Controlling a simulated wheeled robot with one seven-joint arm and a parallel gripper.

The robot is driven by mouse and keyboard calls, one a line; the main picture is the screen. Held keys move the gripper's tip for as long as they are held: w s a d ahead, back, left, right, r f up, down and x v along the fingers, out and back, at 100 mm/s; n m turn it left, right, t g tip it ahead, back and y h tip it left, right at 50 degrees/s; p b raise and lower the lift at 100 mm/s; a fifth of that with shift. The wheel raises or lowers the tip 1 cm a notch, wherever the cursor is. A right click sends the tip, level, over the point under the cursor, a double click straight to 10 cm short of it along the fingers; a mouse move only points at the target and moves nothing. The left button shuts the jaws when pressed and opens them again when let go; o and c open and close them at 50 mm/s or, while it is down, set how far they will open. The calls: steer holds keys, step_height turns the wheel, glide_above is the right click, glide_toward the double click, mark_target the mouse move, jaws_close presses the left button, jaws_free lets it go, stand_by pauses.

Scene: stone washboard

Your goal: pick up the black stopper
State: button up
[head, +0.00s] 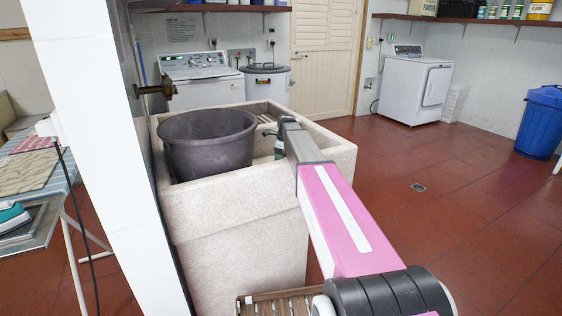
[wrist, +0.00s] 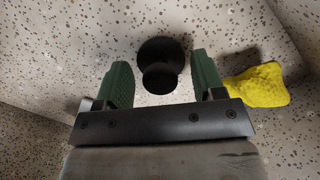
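The black stopper (wrist: 162,50) shows in the wrist view as a round dark disc with a smaller round knob. It lies on a pale speckled stone surface. My gripper (wrist: 162,66) is open, with one green finger on each side of the stopper and a visible gap on both sides. The knob appears between the fingers; I cannot tell how far above it they are. In the head view my gripper (head: 279,148) reaches down into the stone washboard sink (head: 240,240), right of the bucket. The stopper is hidden there.
A yellow cloth or sponge (wrist: 258,86) lies just right of the right finger. A large dark bucket (head: 208,145) stands in the sink's left part. The sink's stone walls surround my gripper. A white pillar (head: 95,120) stands at the left.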

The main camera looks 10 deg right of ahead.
steer(key=c, duration=1)
steer(key=shift+r, duration=0.15)
